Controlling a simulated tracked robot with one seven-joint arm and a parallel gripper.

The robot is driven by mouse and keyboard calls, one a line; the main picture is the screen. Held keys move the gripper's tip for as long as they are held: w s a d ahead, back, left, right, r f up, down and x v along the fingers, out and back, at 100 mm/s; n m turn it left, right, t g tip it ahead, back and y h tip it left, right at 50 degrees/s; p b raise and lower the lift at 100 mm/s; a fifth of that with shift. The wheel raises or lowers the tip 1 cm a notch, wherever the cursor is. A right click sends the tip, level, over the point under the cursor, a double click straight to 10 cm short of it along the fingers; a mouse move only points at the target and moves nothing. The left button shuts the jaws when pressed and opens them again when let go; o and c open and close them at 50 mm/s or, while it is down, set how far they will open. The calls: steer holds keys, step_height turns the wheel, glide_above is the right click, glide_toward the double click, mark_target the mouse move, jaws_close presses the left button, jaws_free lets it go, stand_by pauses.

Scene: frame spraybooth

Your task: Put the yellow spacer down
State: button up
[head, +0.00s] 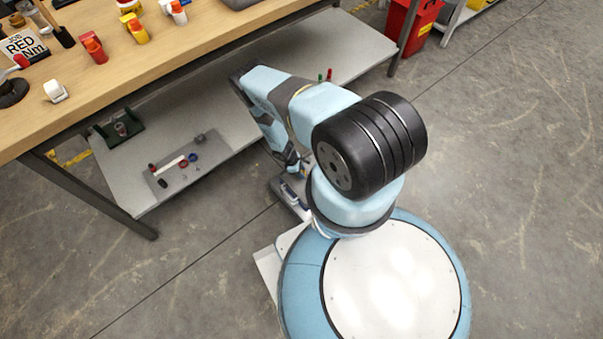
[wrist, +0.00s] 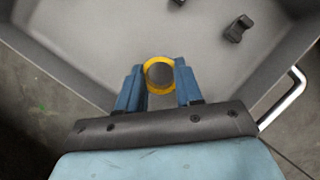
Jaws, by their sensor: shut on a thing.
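The yellow spacer (wrist: 149,83) is a ring that shows between the blue fingers of my gripper (wrist: 159,80) in the wrist view. The fingers are shut on it, one on each side. Through its hole I see grey. Below and beyond it in the wrist view is a grey tray-like surface with raised edges (wrist: 75,79). I cannot tell how far the spacer is above that surface. In the head view my arm hides the gripper and the spacer.
Small dark parts (wrist: 237,29) lie on the grey surface. A metal handle (wrist: 284,98) is at its right edge. In the head view, a wooden bench (head: 160,42) with a lower shelf (head: 125,184) stands at left. A red bin (head: 412,25) is at the back. Floor at right is clear.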

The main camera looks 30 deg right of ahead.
steer(key=shift+f, duration=0.65)
steer(key=o, duration=1)
steer(key=v, duration=1.2)
steer(key=shift+d, duration=0.1)
